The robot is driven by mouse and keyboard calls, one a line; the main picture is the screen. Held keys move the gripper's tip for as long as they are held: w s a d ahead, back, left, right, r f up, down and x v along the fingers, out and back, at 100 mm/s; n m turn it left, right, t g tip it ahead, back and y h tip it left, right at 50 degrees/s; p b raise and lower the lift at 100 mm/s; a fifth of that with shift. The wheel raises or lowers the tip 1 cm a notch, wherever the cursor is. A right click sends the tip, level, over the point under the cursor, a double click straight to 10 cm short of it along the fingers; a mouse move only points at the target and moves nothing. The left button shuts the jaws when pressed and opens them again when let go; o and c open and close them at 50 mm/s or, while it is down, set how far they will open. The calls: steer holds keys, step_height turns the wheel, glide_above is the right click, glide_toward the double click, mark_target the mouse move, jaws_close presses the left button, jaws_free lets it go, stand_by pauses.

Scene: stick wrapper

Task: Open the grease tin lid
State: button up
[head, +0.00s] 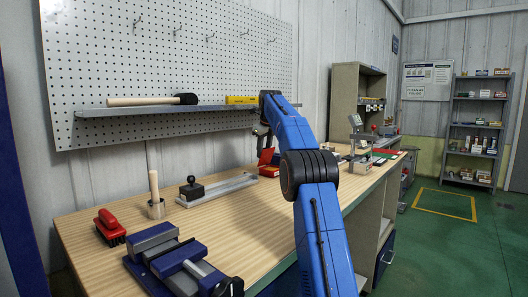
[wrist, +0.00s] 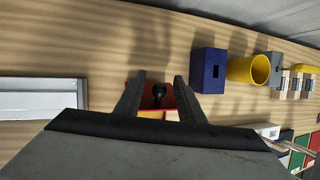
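The red grease tin (head: 269,171) stands on the wooden workbench, partly behind my arm. A red panel (head: 266,157) stands up at its left side, which looks like a raised lid; the exact angle is hard to tell. In the wrist view the red tin (wrist: 150,101) shows between the fingers, with a black knob (wrist: 158,94) and a pale yellow patch. My gripper (wrist: 160,80) is open, its two fingers on either side of the knob with gaps. In the head view my gripper (head: 263,138) hangs above the tin, partly hidden by my arm.
A grey metal tray (head: 217,188) lies left of the tin. In the wrist view a blue block (wrist: 208,71) and a yellow cup (wrist: 248,70) stand to the right. A vise (head: 175,262) and red brush (head: 109,227) are nearer. A shelf (head: 170,109) hangs above.

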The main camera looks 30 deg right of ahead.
steer(key=v, duration=1.2)
steer(key=shift+c, duration=0.5)
steer(key=c, duration=0.5)
steer(key=shift+s+d+f, duration=0.1)
steer(key=shift+s+d, duration=0.15)
jaws_close()
steer(key=s+d+f+t+y, duration=0.2)
steer(key=s+d+y, duration=0.25)
steer(key=s, duration=0.45)
steer(key=shift+n+h, duration=0.3)
steer(key=shift+h, duration=0.05)
steer(key=x, duration=1)
steer(key=shift+w+d+r, duration=0.1)
steer(key=shift+w+d, duration=0.05)
steer(key=shift+w, duration=0.35)
steer(key=shift+w+a+r, duration=0.2)
steer(key=shift+w, duration=0.3)
steer(key=shift+w+a+r, duration=0.15)
steer(key=shift+w+r, duration=0.1)
steer(key=shift+w, duration=0.25)
